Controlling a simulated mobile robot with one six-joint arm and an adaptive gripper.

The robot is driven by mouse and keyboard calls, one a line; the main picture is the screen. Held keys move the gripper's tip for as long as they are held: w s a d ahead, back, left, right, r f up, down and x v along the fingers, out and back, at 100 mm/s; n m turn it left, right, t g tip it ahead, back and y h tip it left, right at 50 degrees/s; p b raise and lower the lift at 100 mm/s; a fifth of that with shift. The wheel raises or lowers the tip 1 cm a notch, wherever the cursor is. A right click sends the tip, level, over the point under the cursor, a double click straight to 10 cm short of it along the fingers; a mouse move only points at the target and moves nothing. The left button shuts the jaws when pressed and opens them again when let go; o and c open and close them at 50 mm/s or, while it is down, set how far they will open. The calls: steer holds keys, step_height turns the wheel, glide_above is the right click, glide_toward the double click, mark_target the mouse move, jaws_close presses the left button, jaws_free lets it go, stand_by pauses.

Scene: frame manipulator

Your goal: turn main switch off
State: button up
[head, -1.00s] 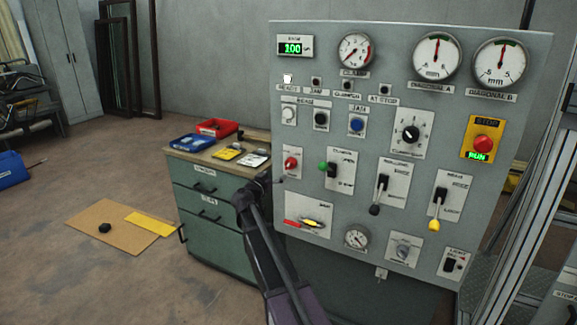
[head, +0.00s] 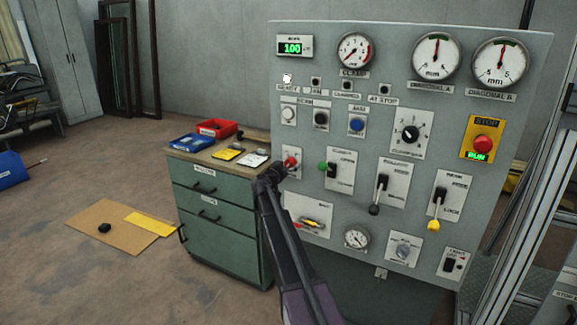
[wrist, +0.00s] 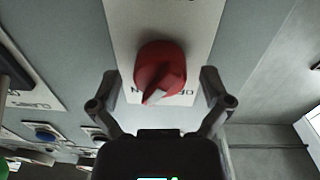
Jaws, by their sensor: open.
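Lettering on the plate is partly covered by the knob. In the head view the red knob (head: 292,162) sits at the left edge of the grey control panel (head: 385,135). My gripper (wrist: 160,98) is open, with one finger on each side of the knob and visible gaps to it. In the head view my gripper (head: 280,170) is just at the left of the knob and partly covers its plate.
A green-handled lever (head: 325,167) is close to the right of the knob. A red and yellow handle (head: 310,223) is below. A green drawer cabinet (head: 210,205) with trays stands behind the arm at left.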

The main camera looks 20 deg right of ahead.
steer(key=shift+a, duration=0.1)
steer(key=c, duration=1.2)
steer(key=shift+n, duration=0.3)
steer(key=n, duration=0.5)
steer(key=shift+n+b, duration=0.3)
steer(key=shift+n, duration=0.1)
steer(key=n, duration=0.5)
steer(key=shift+n, duration=0.4)
steer(key=shift+o, duration=0.2)
